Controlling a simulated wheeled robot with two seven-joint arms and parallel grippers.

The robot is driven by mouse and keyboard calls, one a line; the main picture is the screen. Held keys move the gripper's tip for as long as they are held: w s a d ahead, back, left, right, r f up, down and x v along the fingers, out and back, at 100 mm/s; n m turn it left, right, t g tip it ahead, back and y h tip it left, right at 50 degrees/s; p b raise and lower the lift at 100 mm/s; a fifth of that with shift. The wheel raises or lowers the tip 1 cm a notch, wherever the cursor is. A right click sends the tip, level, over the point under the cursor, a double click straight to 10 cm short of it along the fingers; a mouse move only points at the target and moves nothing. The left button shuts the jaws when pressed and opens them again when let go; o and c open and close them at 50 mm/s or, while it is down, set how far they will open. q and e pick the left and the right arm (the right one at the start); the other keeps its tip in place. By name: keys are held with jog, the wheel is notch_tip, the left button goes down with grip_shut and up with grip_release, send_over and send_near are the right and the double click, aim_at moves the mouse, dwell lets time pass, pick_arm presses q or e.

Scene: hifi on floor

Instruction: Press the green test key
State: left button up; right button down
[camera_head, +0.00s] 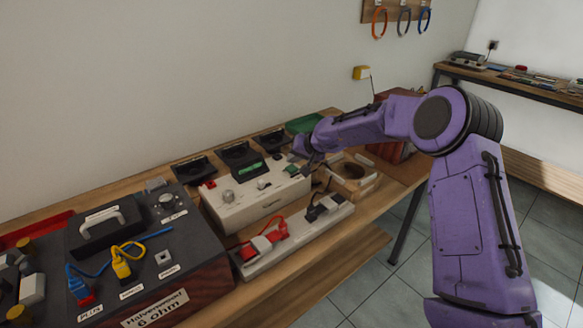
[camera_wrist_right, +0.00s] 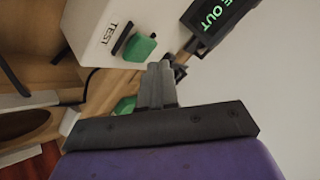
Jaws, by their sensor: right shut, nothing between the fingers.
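The green test key (camera_wrist_right: 139,47) sits on the face of a white unit beside the printed word TEST, in the right wrist view. In the head view the key (camera_head: 291,169) is a small green spot at the right end of the white unit (camera_head: 262,203). My right gripper (camera_wrist_right: 158,72) is shut and empty, its fingertips close beside the key. I cannot tell whether they touch it. In the head view the right gripper (camera_head: 303,149) is over the unit's right end. My left gripper is not in view.
A display with green letters (camera_wrist_right: 212,15) stands near the fingers in the right wrist view. A white strip with red and black plugs (camera_head: 293,240) lies in front of the unit.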

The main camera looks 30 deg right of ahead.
aim_at(294, 168)
jog(key=shift+r+p, duration=2.45)
jog(key=shift+r, duration=0.1)
